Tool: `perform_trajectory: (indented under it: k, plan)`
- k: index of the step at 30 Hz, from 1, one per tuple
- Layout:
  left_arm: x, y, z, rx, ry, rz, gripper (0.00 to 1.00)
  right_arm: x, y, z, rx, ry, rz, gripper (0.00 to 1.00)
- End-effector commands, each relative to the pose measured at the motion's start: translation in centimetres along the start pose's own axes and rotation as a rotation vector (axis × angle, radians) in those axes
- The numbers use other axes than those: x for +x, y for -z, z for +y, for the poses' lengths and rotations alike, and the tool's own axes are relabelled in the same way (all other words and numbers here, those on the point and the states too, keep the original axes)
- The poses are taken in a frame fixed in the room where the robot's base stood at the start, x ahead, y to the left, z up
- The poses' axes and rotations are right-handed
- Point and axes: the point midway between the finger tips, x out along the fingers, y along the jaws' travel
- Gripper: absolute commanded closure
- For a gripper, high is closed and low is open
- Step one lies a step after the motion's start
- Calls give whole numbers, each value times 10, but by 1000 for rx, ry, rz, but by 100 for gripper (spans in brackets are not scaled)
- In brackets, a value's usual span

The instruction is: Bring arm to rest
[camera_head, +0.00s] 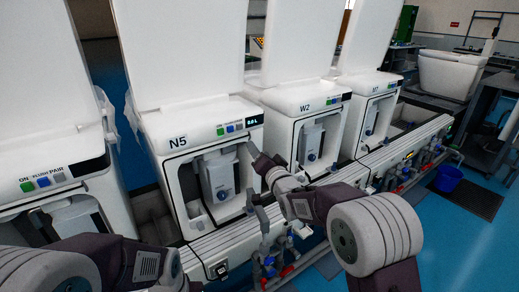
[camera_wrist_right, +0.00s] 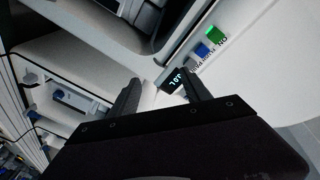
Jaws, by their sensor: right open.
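My right arm comes in from the right, and my right gripper (camera_head: 251,152) is at the upper right front of the white toilet unit marked N5 (camera_head: 178,141), just below its lit display (camera_head: 254,121). In the right wrist view, the two dark fingers of the right gripper (camera_wrist_right: 160,88) stand apart with nothing between them. The display (camera_wrist_right: 177,80) shows close to the right-hand fingertip; I cannot tell whether they touch. Only dark and pale links of my left arm show at the lower left; its gripper is out of view.
White units W2 (camera_head: 308,102) and N7 (camera_head: 372,90) stand to the right with raised lids. Another unit (camera_head: 50,172) stands at the left. A rail with pipes and valves (camera_head: 400,160) runs along the front.

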Motion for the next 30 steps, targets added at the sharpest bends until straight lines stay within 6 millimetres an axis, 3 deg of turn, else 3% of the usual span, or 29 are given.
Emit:
perform_trajectory:
  k: [2, 4, 5, 6, 8, 12, 16, 21, 26, 30]
  plan:
    - [0, 0, 0, 0, 0, 0, 64, -3, 20, 1, -1, -1, 33, 44]
    - [0, 0, 0, 0, 0, 0, 64, -16, 55, 2, -4, -10, 86, 44]
    - [0, 0, 0, 0, 0, 0, 64, -30, 69, 10, -1, -39, 102, 44]
    - [0, 0, 0, 0, 0, 0, 64, -52, 73, 34, 1, -123, 81, 44]
    - [0, 0, 0, 0, 0, 0, 64, -83, 59, 73, -27, -268, 1, 44]
    - [0, 0, 0, 0, 0, 0, 64, -165, 4, 146, -112, -550, -260, 44]
    - [0, 0, 0, 0, 0, 0, 64, -243, -51, 184, -174, -718, -533, 44]
    - [0, 0, 0, 0, 0, 0, 64, -327, -109, 201, -231, -818, -866, 44]
    - [0, 0, 0, 0, 0, 0, 64, -399, -147, 199, -299, -821, -1215, 44]
    - [-59, 6, 1, 0, 0, 1, 64, -400, -104, 158, -330, -799, -1236, 44]
